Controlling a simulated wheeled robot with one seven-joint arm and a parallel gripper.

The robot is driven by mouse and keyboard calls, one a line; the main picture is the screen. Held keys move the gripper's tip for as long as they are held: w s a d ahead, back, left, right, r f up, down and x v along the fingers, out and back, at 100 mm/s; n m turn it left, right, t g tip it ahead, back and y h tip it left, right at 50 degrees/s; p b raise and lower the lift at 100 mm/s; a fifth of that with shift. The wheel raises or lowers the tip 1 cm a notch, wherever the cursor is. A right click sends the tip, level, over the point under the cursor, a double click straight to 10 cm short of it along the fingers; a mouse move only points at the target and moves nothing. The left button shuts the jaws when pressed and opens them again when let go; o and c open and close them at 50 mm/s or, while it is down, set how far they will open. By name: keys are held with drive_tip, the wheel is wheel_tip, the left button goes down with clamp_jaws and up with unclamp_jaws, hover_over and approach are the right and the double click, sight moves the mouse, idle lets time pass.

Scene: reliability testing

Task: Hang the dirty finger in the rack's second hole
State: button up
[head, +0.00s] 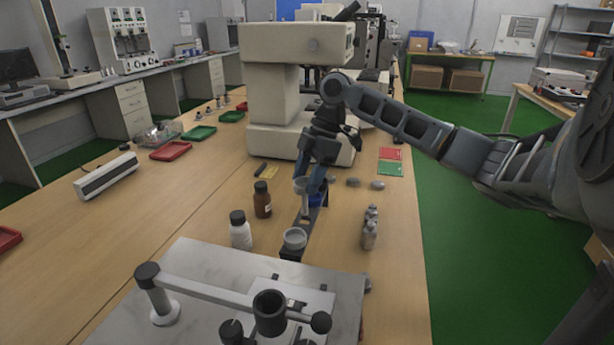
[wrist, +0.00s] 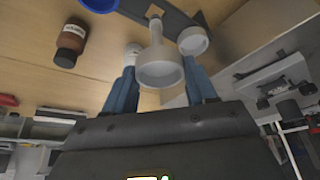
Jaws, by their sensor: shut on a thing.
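My gripper (head: 311,182) has blue fingers and is shut on a pale grey, funnel-shaped finger (head: 303,188). In the wrist view this finger (wrist: 160,66) sits between the blue fingertips, its wide cup towards me and its narrow stem pointing away. I cannot make out any dirt on it. The dark, flat rack (head: 304,222) lies below and around the stem; it also shows in the wrist view (wrist: 172,17). A second grey cup-shaped finger (head: 294,238) sits at the rack's near end, and a blue cup (head: 319,197) at its far end. Whether the held stem is inside a hole is unclear.
A brown bottle (head: 262,199) and a white bottle (head: 240,230) stand left of the rack. Small metal weights (head: 370,228) stand to its right. A grey plate with a lever device (head: 200,290) fills the front. A large beige machine (head: 290,90) stands behind.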

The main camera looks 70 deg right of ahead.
sight(307, 216)
drive_tip(key=shift+f+b, duration=0.9)
drive_tip(key=shift+f, duration=0.75)
drive_tip(key=shift+f, duration=0.1)
drive_tip(key=shift+f+b, duration=1.05)
drive_tip(key=shift+f, duration=0.55)
drive_tip(key=shift+f+b, duration=0.4)
drive_tip(key=shift+f, duration=0.25)
drive_tip(key=o, duration=1.7)
